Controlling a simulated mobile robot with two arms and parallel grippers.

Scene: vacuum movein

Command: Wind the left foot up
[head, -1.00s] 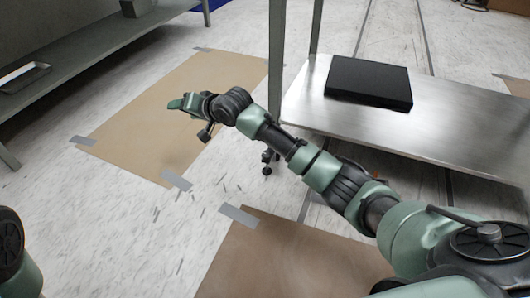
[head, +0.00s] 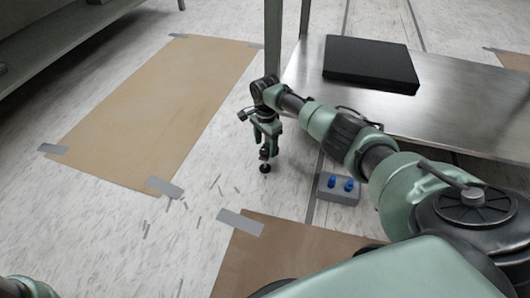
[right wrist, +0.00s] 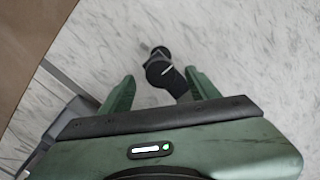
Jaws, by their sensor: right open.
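The left foot (head: 264,168) is a small black levelling foot on the floor beneath the near left leg of the steel table. My right gripper (head: 265,138) points down just above it and hides its upper part. In the right wrist view the foot (right wrist: 160,70) shows as a dark round piece with a dark stem running toward the right finger. It lies between the two spread fingers of the open right gripper (right wrist: 160,76), closer to the right one. I cannot tell whether that finger touches it. My left gripper is out of view.
The steel table's low shelf (head: 450,110) bears a flat black box (head: 370,62). A grey block with blue knobs (head: 338,189) sits on the floor right of the foot. Taped brown sheets (head: 150,105) lie on the floor. A grey bench (head: 60,35) stands at left.

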